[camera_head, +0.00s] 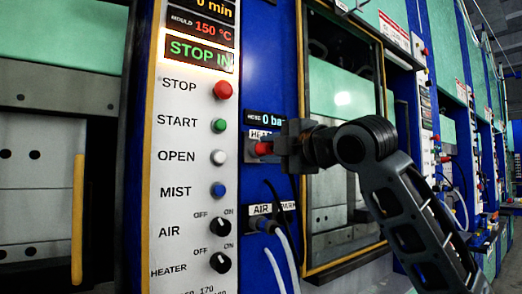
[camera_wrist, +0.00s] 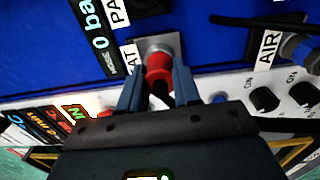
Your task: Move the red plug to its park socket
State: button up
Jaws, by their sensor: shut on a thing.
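The red plug (camera_wrist: 158,74) is between the fingers of my gripper (camera_wrist: 157,67), which is shut on it. In the wrist view the plug is at the round metal HEAT socket (camera_wrist: 163,43); I cannot tell how deep it sits. In the head view the plug's red body (camera_head: 263,149) shows below the HEAT label (camera_head: 262,133), with my gripper (camera_head: 271,147) coming from the right. A black socket (camera_wrist: 150,4) beside a label starting "PA" is partly cut off at the wrist view's top edge.
A blue-grey plug (camera_head: 265,225) with pale hoses is at the AIR label (camera_head: 260,209). A thin black cable (camera_head: 273,190) hangs close by. The white control panel (camera_head: 188,130) with buttons and knobs stands left. A framed press window (camera_head: 335,90) is right.

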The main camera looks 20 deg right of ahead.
grip_shut()
jog(key=shift+v, duration=1.6)
jog(key=shift+b+v, duration=0.35)
jog(key=shift+v, duration=1.6)
jog(key=shift+r, duration=0.1)
